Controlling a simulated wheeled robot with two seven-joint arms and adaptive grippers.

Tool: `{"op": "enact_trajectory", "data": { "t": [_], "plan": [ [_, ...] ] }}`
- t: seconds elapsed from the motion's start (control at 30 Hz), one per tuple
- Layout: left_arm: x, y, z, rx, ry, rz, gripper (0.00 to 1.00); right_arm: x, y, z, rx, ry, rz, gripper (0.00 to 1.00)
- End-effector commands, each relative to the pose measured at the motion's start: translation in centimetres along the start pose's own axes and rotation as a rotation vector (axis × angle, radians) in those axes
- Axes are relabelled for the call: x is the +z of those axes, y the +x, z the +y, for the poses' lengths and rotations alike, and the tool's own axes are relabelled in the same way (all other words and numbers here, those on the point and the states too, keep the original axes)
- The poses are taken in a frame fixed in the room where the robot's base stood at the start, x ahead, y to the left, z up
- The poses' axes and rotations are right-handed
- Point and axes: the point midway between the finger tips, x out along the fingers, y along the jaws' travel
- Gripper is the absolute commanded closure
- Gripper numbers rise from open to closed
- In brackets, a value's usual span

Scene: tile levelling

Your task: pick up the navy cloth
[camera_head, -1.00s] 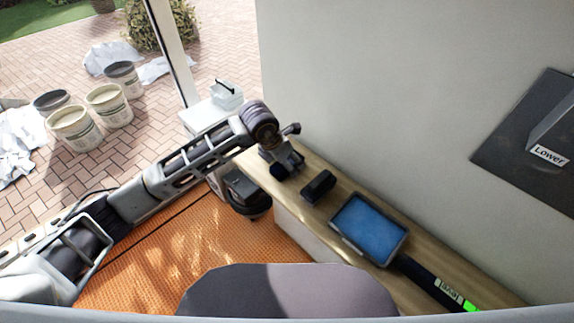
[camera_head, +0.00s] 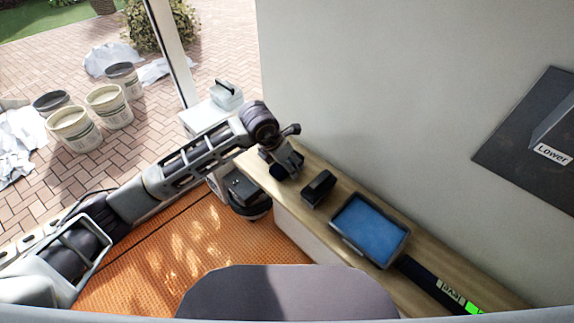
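My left arm reaches in from the left, and its gripper (camera_head: 284,162) points down over the far end of the wooden ledge. A small dark bluish patch shows at the fingertips. I cannot tell whether it is the navy cloth or part of the gripper, nor whether the fingers are open or shut. No other thing in view can be clearly made out as the navy cloth. My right gripper is not in view.
On the wooden ledge (camera_head: 338,187), nearer than the gripper, are a black block (camera_head: 318,188), a dark-rimmed tray (camera_head: 405,243) with a blue inside, and a black level (camera_head: 432,283). A grey wall (camera_head: 400,90) rises behind. Several buckets (camera_head: 75,128) stand on the paving outside.

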Motion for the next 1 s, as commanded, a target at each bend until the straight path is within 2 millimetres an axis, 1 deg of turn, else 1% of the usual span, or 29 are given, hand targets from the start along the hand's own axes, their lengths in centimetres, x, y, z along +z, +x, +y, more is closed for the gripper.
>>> {"op": "enact_trajectory", "data": {
  "t": [0.03, 0.3, 0.33, 0.37, 0.77, 1.0],
  "plan": [
    [0.0, 0.0, 0.01, 0.0, 0.0, 0.0, 0.35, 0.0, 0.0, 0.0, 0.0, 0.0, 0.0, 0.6],
    [0.0, 0.0, 0.01, 0.0, 0.0, 0.0, 0.7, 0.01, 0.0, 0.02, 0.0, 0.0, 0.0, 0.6],
    [0.0, 0.0, 0.01, 0.0, 0.0, 0.0, 0.73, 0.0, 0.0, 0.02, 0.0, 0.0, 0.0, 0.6],
    [0.01, -0.01, 0.02, 0.0, 0.0, 0.0, 0.75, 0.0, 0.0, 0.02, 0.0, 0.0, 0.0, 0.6],
    [0.05, -0.1, 0.01, 0.0, 0.0, 0.0, 0.75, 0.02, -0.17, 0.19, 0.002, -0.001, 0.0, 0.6],
    [0.21, -0.48, 0.01, 0.0, -0.001, 0.0, 0.75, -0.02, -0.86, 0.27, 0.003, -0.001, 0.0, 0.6]
  ]
}}
